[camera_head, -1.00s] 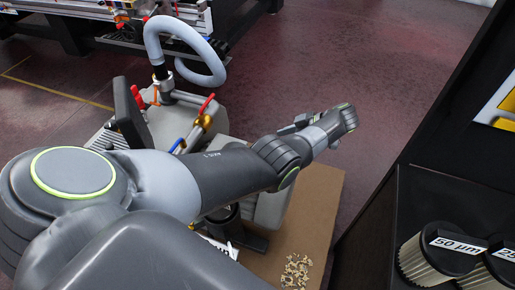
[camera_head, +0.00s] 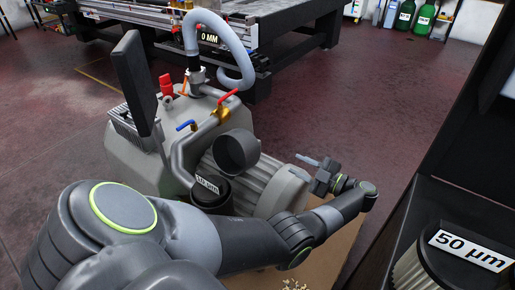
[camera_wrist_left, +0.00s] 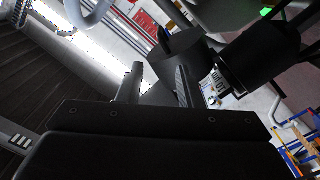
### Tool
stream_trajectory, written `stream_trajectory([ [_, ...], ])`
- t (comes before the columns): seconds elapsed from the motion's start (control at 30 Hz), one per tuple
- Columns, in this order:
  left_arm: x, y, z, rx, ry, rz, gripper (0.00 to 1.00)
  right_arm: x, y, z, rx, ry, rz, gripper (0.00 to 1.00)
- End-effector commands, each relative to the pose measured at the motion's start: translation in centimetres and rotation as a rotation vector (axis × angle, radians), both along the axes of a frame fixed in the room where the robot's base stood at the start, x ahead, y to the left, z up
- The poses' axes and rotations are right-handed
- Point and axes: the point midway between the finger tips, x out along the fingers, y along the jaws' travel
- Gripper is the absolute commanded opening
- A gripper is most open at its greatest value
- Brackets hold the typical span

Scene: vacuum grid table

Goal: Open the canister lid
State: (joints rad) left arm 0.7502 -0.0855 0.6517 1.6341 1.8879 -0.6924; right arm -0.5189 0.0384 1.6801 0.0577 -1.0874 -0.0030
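My left gripper (camera_head: 306,160) is right of the lid in the head view. Its fingers (camera_wrist_left: 157,85) are apart, with nothing clearly held. My right gripper is not in view.
The pump (camera_head: 130,150) carries a dark screen (camera_head: 140,82), a red-handled valve (camera_head: 222,105), a blue-handled valve (camera_head: 187,125) and a grey hose (camera_head: 230,60). A shelf with a "50 µm" filter (camera_head: 465,252) is at the right.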

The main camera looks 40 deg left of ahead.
Motion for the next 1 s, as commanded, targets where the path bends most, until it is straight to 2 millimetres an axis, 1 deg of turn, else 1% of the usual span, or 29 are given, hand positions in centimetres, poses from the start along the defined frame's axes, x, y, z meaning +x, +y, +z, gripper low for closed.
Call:
stream_trajectory([
  [0.17,-0.3,2.2,0.3,0.000,0.002,0.004,0.33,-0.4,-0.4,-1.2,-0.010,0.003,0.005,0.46],
  [0.37,-0.7,6.1,0.3,0.002,0.003,0.004,0.33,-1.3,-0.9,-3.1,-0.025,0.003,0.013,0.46],
  [0.5,-1.0,9.2,0.3,0.002,0.003,0.004,0.33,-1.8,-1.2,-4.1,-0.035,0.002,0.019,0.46],
  [0.7,-1.4,13.3,0.2,-0.001,0.003,0.004,0.33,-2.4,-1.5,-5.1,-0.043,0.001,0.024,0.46],
  [0.8,-1.5,14.8,0.1,-0.001,0.004,0.002,0.33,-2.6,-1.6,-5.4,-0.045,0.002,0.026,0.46],
  [0.9,-1.6,15.9,0.1,-0.001,0.004,0.003,0.33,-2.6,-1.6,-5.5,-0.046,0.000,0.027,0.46],
  [1.0,-1.7,16.5,0.1,-0.002,0.004,0.001,0.33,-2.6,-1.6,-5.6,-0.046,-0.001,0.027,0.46],
])
